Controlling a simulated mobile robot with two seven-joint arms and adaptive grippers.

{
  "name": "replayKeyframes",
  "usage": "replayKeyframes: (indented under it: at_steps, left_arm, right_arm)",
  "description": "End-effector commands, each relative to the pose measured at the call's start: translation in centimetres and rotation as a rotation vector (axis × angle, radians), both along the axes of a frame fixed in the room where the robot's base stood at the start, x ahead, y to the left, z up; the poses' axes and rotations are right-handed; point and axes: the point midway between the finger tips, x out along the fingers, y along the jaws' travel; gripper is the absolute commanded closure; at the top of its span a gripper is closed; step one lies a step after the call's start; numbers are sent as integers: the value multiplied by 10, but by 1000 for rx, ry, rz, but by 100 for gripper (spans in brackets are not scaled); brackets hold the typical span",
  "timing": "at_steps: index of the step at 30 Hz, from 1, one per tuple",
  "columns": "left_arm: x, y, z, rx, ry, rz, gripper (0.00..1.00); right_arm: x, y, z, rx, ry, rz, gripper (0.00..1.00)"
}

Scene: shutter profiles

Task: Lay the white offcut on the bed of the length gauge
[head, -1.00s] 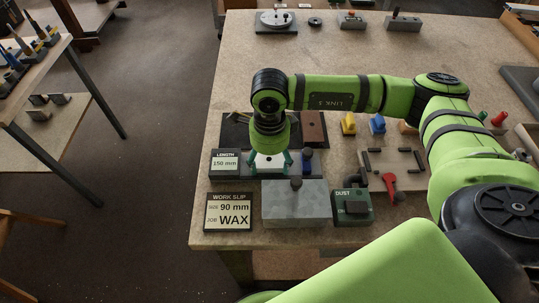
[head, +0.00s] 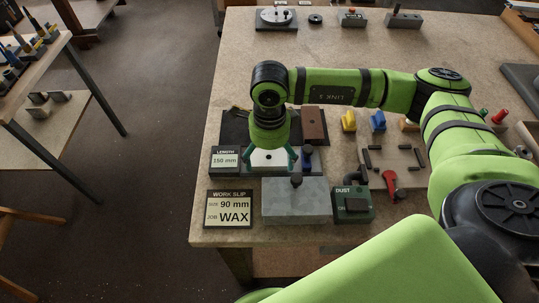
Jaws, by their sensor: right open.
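My right gripper (head: 270,158) points down over the length gauge, with its teal fingers spread apart. Between and below them a white piece with a dark spot, which looks like the white offcut (head: 262,159), lies at the gauge. The gripper partly covers it, so I cannot tell exactly how it sits on the bed. The length gauge's display (head: 225,161) stands just left of it and reads 150 mm. My left gripper is not in view.
A grey block (head: 296,206) with a dark knob, a work slip (head: 229,209) reading 90 mm, WAX, and a green dust box (head: 352,205) stand in front.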

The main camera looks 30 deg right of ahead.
Motion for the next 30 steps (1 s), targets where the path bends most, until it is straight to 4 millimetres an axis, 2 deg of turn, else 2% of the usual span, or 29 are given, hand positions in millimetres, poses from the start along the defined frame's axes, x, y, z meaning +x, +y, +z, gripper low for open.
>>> replayKeyframes:
  at_steps: [9, 15, 21, 30]
  left_arm:
    - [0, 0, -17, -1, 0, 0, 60]
    - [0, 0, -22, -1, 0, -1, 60]
    - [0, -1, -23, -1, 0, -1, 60]
    - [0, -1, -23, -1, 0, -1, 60]
  right_arm:
    - [2, 0, 66, 1, -8, 1, 4]
    - [1, 0, 99, 1, -6, 0, 4]
    - [0, 0, 111, 0, -2, 1, 4]
    - [0, 0, 112, -1, -2, 1, 4]
